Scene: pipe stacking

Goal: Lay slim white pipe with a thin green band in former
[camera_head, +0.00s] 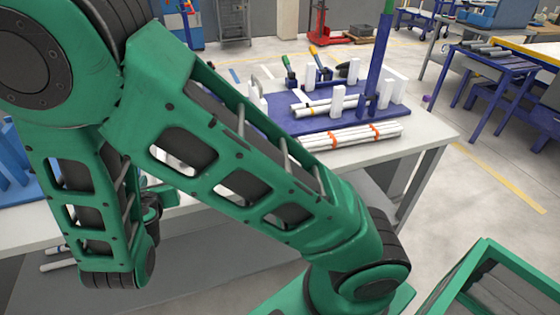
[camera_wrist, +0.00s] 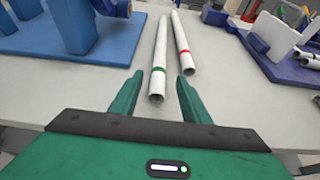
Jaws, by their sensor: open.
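The slim white pipe with a thin green band (camera_wrist: 161,50) lies on the table in the wrist view, pointing away from me, its open near end between my fingers. My gripper (camera_wrist: 159,78) is open, one green finger on each side of that pipe, with nothing held. I cannot tell how high the fingers are above the table. The former, a blue base with white upright posts (camera_head: 338,101), stands on the table in the head view and holds several white pipes. Part of it shows at the right of the wrist view. My arm hides much of the table in the head view.
A white pipe with a red band (camera_wrist: 181,45) lies close beside the green-banded one, on its right. A blue fixture (camera_wrist: 75,35) stands at the left. White pipes with orange bands (camera_head: 355,137) lie at the former's front edge. Bare table (camera_wrist: 225,75) lies right of the pipes.

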